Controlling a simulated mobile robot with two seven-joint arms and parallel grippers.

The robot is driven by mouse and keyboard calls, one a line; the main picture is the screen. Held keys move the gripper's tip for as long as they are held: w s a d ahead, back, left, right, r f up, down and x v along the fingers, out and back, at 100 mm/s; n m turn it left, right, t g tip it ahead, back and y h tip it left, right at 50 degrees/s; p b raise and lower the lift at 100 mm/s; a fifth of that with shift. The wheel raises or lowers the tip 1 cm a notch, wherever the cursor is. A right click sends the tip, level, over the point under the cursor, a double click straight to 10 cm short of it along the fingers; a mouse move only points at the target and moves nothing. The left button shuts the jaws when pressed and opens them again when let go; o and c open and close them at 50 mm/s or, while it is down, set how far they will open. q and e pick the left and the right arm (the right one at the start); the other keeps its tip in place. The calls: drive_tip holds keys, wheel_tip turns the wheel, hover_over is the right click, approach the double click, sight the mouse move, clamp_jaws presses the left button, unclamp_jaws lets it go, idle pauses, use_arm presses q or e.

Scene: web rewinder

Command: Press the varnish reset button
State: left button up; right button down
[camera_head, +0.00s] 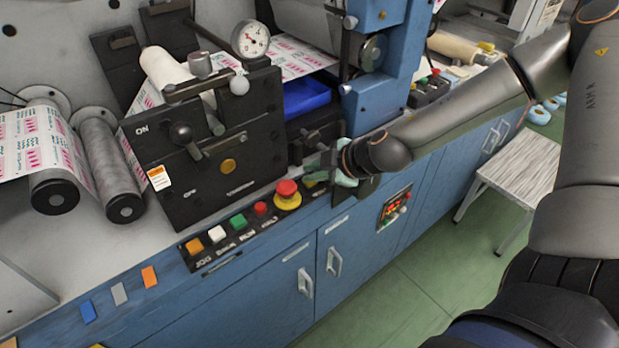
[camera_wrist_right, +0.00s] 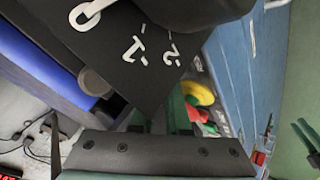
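No varnish reset label is readable, so I cannot tell which control it is. Along the blue ledge are an orange button (camera_head: 195,247), a white one (camera_head: 217,234), a green one (camera_head: 239,222), a red one (camera_head: 261,208) and a red mushroom button (camera_head: 287,188) on a yellow base. My right gripper (camera_head: 322,168) is just right of the mushroom button, partly hidden by its wrist. Its fingers (camera_wrist_right: 157,117) are partly hidden in the wrist view, their gap unclear. My left gripper is out of view.
A black plate (camera_wrist_right: 135,50) with white numerals is close to my right gripper. A blue tray (camera_head: 305,97) lies behind the black unit. A stool (camera_head: 515,175) stands at right; green floor is open before the cabinets.

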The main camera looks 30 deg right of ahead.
drive_tip(key=shift+s+d+f+p, duration=0.1)
drive_tip(key=shift+d+p, duration=0.4)
drive_tip(key=shift+p, duration=0.05)
drive_tip(key=shift+d, duration=0.1)
drive_tip(key=r+p, duration=0.2)
drive_tip(key=r, duration=0.1)
drive_tip(key=r+p, duration=0.1)
drive_tip(key=shift+s+d+r, duration=0.2)
drive_tip(key=shift+s+r, duration=0.05)
drive_tip(key=shift+r, duration=0.1)
drive_tip(key=shift+w+a+r+p, duration=0.1)
drive_tip(key=shift+r+p, duration=0.35)
drive_tip(key=shift+p, duration=0.1)
drive_tip(key=shift+a, duration=0.1)
drive_tip(key=shift+a, duration=0.1)
